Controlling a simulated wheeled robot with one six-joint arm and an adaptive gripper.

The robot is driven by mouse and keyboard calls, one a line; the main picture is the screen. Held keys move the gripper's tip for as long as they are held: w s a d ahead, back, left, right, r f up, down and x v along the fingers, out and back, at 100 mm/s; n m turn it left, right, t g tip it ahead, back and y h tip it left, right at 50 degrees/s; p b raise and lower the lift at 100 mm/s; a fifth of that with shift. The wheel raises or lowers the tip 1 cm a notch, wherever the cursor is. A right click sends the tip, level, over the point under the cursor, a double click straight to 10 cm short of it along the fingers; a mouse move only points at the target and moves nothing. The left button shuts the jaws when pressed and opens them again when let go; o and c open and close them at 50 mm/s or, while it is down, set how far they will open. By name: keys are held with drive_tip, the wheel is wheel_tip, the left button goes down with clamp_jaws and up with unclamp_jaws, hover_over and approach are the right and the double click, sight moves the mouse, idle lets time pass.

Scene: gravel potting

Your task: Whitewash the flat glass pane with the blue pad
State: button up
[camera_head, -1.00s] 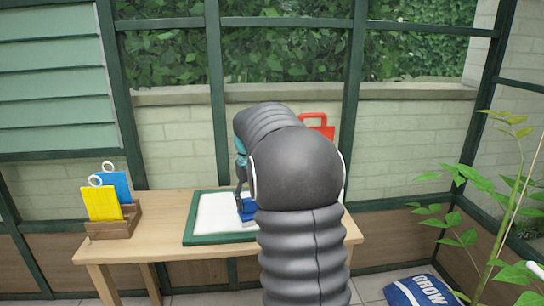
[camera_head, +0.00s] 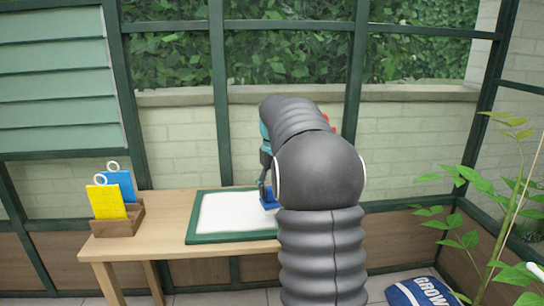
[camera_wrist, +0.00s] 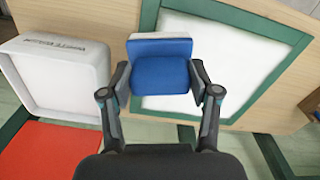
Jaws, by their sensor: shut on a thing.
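My gripper (camera_head: 265,190) is shut on the blue pad (camera_head: 270,198), which has a pale layer along its far edge in the wrist view (camera_wrist: 160,72). The flat glass pane (camera_head: 228,213) lies on the table in a dark green frame (camera_head: 215,239) and looks white over the part I see. The pad is at the right part of the pane. In the wrist view the pad is over the pane (camera_wrist: 225,55); I cannot tell if it touches. My arm hides the pane's right side in the head view.
A white lettered tray (camera_wrist: 60,80) and a red surface (camera_wrist: 45,150) lie left in the wrist view. A wooden holder (camera_head: 118,222) with yellow and blue cards stands on the table's left. Plants and a blue bag (camera_head: 420,292) are at right.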

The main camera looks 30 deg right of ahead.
drive_tip(key=shift+r, duration=2.3)
